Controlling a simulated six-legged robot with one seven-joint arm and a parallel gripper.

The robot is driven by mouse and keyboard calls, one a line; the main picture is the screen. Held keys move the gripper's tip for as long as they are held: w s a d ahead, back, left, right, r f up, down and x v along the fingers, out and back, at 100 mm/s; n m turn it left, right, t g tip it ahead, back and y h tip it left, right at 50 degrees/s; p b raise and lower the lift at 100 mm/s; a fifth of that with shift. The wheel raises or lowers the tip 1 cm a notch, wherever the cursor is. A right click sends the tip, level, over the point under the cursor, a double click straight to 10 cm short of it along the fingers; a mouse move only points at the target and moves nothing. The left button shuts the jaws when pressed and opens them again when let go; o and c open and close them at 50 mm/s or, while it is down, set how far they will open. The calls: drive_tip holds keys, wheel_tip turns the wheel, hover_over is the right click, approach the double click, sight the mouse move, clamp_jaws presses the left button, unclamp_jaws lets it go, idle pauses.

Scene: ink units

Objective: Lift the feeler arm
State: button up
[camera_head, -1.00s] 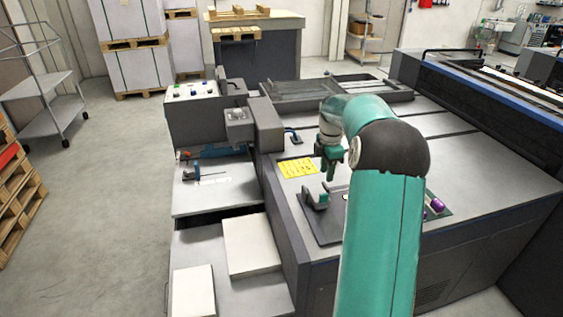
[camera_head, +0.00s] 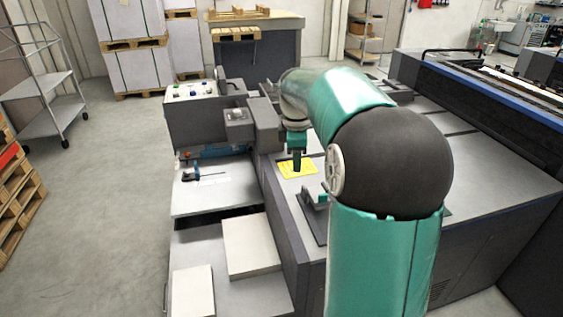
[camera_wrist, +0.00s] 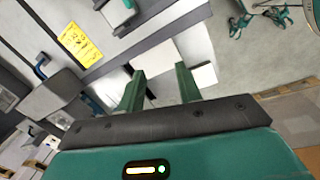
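A thin dark bar (camera_head: 208,175) with a small blue mount lies over the light plate at the left of the machine. It may be the feeler arm; I cannot be sure. I cannot make it out in the wrist view. A blue handle (camera_wrist: 41,66) stands on the grey housing in the wrist view. My gripper (camera_head: 297,160) hangs above the machine top, in front of the yellow label in the head view, to the right of the bar. In the wrist view my gripper (camera_wrist: 160,90) has its two green fingers wide apart, with nothing between them.
The yellow label (camera_wrist: 81,45) is on the machine top. A grey housing (camera_head: 266,125) rises beside the plate (camera_head: 215,200). White paper stacks (camera_head: 250,247) lie at the front. Open floor is at left.

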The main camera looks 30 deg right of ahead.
drive_tip(key=s+a+r+m, duration=0.2)
drive_tip(key=s+a, duration=0.1)
drive_tip(key=a, duration=0.3)
drive_tip(key=shift+a+r+t+h, duration=0.3)
drive_tip(key=shift+a+r+t, duration=0.05)
drive_tip(key=shift+t, duration=0.05)
drive_tip(key=shift+s, duration=0.1)
drive_tip(key=s+a+f+m+t+y, duration=0.1)
drive_tip(key=s+a+f+m+t, duration=0.1)
drive_tip(key=s+a+m, duration=0.7)
drive_tip(key=s+a+t, duration=0.1)
drive_tip(key=s+a, duration=0.7)
drive_tip(key=s, duration=0.2)
drive_tip(key=shift+s+t+y, duration=0.2)
drive_tip(key=shift+t+y, duration=0.1)
drive_tip(key=shift+t, duration=0.1)
